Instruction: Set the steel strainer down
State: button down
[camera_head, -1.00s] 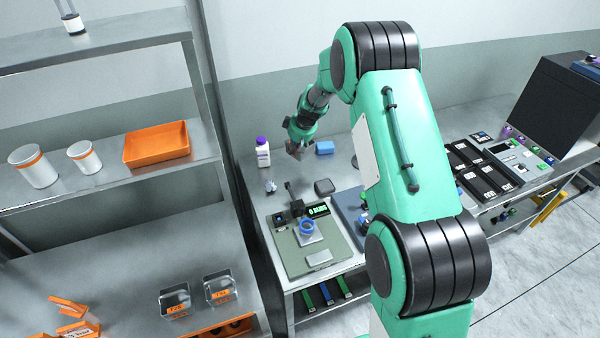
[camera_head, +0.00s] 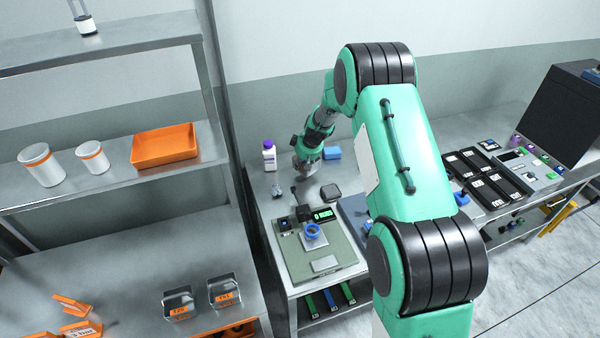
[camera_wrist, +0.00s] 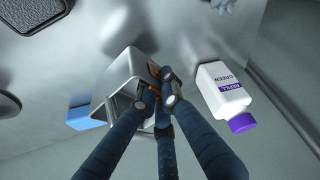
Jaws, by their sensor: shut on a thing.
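The steel strainer is a grey, box-shaped metal piece with an orange patch at its edge. It shows in the wrist view (camera_wrist: 124,75), tilted. My gripper (camera_wrist: 160,88) is shut on the strainer's edge near the orange patch. In the head view my gripper (camera_head: 304,168) is low over the back of the grey table, between the white bottle and the blue block, and the strainer is too small to make out clearly. I cannot tell whether the strainer touches the tabletop.
A white purple-capped bottle (camera_head: 269,155) stands left of my gripper. A blue block (camera_head: 332,153) lies right of it. A dark pad (camera_head: 330,193) and a green-grey board (camera_head: 318,262) are in front. Two steel baskets (camera_head: 178,303) (camera_head: 224,291) stand on the left bench.

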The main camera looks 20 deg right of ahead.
aim_at(300, 171)
jog(key=shift+f, duration=1.85)
jog(key=shift+f+b, duration=0.2)
jog(key=shift+b, duration=0.15)
jog(key=c, duration=1.9)
grip_release()
jog(key=shift+r, duration=0.15)
jog(key=shift+r+p, duration=0.15)
jog(key=shift+p, duration=0.15)
jog(key=v, duration=1.2)
